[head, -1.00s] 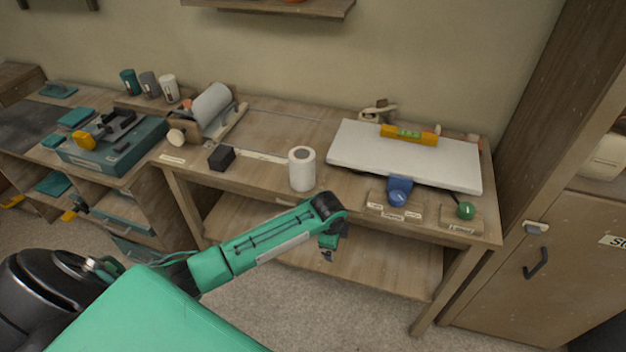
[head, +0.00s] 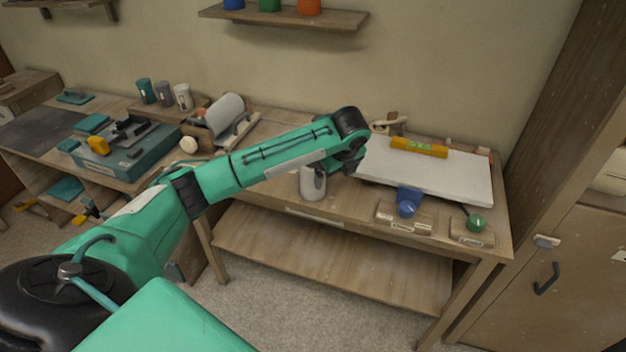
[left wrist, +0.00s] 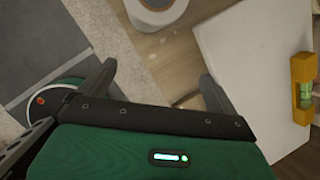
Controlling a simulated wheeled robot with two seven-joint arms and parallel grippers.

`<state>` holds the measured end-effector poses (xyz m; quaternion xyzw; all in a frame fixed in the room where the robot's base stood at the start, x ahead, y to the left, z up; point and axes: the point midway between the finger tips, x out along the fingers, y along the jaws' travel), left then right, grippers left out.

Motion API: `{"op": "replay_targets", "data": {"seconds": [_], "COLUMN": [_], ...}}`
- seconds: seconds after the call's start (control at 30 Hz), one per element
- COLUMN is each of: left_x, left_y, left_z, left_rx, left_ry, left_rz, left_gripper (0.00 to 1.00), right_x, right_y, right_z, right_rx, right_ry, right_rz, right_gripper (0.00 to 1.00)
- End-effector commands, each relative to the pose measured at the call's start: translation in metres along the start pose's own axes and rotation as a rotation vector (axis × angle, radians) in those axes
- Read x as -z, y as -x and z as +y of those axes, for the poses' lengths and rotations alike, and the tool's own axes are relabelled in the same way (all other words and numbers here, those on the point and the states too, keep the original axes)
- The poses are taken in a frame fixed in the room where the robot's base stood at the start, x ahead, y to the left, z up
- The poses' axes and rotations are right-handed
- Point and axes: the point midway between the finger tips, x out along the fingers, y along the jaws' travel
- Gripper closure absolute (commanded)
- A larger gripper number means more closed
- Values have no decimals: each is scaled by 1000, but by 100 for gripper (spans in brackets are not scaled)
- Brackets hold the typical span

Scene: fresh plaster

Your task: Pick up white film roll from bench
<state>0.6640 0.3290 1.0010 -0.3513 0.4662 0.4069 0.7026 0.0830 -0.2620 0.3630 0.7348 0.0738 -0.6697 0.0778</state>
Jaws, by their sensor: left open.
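The white film roll (head: 313,186) stands upright on the wooden bench (head: 275,198) near its front edge. My left arm crosses in front of it and hides its top in the head view. My left gripper (head: 351,162) is above the bench, just right of the roll and apart from it. In the left wrist view the roll (left wrist: 156,10) is at the top edge, partly cut off, with its hollow core showing. There the left gripper (left wrist: 160,88) has its two fingers spread with nothing between them. My right gripper is not in view.
A white board (head: 440,175) with a yellow level (head: 418,148) lies right of the roll. A blue tool (head: 408,202) and a green-knobbed tool (head: 476,222) sit along the front edge. A grey roll on a stand (head: 224,114) is left. A wall shelf (head: 285,18) hangs above.

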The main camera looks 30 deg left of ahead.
Motion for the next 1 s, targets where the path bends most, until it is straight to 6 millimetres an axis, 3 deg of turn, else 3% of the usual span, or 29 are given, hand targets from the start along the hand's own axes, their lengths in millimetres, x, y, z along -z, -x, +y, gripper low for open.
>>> {"op": "replay_targets", "data": {"seconds": [0.03, 0.1, 0.23, 0.37, 0.73, 1.0], "left_x": [-19, -37, -58, -65, -70, -71], "left_y": [13, 26, 42, 45, -19, -41], "left_z": [-1, 0, 2, 4, 10, 12], "left_rx": [-12, -31, -58, -71, -73, -70], "left_ry": [-30, -72, -123, -144, -144, -145], "left_rz": [-23, -39, -56, -59, -58, -59], "left_gripper": [5, 5, 5, 5, 5, 5], "right_x": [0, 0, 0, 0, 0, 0], "right_y": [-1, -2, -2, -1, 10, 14], "right_z": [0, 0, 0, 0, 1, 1], "right_rx": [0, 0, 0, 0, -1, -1], "right_ry": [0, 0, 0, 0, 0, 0], "right_rz": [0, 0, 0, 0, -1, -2], "right_gripper": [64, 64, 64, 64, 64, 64]}}
